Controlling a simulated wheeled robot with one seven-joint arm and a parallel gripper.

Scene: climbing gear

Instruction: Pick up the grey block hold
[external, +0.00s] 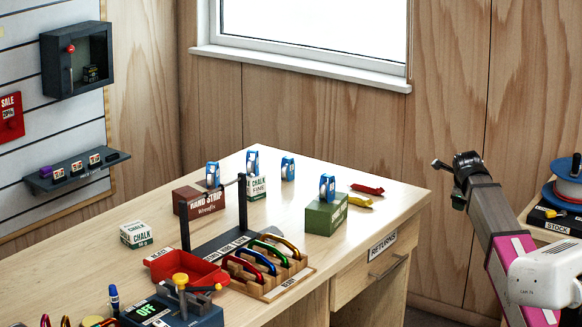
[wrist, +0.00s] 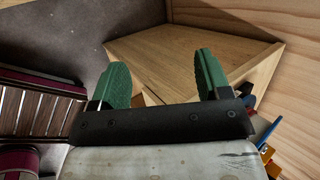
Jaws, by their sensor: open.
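I cannot make out a grey block hold for certain in either view. My gripper (external: 448,182) is at the right of the external view, raised beside the right end of the wooden table (external: 400,205) and apart from it. In the wrist view my gripper (wrist: 164,77) shows two green fingertips spread wide, with nothing between them. Beyond them is a pale wooden box-like surface (wrist: 190,50); I cannot tell what it belongs to.
The table holds a red tray (external: 190,270), a rack of coloured carabiners (external: 275,282), a green box (external: 325,218), chalk boxes (external: 137,234) and blue-white packets (external: 288,167). A side stand (external: 540,232) with a spool (external: 570,190) is at far right. A drawer front (external: 370,270) reads RETURNS.

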